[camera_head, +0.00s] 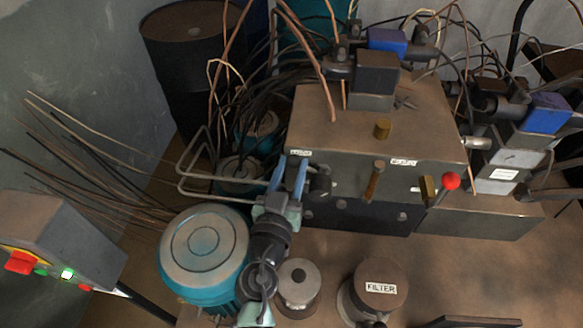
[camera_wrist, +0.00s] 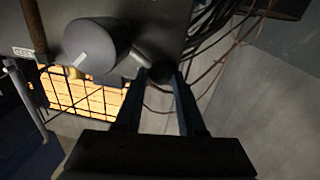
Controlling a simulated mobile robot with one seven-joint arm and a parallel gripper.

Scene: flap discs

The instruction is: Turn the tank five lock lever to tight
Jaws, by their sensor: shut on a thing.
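My gripper (camera_head: 292,165) is at the front left edge of the metal block (camera_head: 345,155), its two blue fingers pointing at it. In the wrist view its fingers (camera_wrist: 161,84) close around a dark rounded piece (camera_wrist: 160,71). I cannot tell whether this is the tank five lock lever; the small labels there are unreadable. A dark grey round knob (camera_head: 319,182) sits just right of the fingers; in the wrist view a large grey knob (camera_wrist: 95,47) with a pale mark stands left of them. A red-ball lever (camera_head: 451,181) stands at the block's right.
A teal motor drum (camera_head: 204,248) and a FILTER cap (camera_head: 380,284) lie below and beside my arm. Bent rods (camera_head: 220,178) reach in from the left. Loose cables hang behind the block. A grey control box (camera_head: 62,235) stands at lower left.

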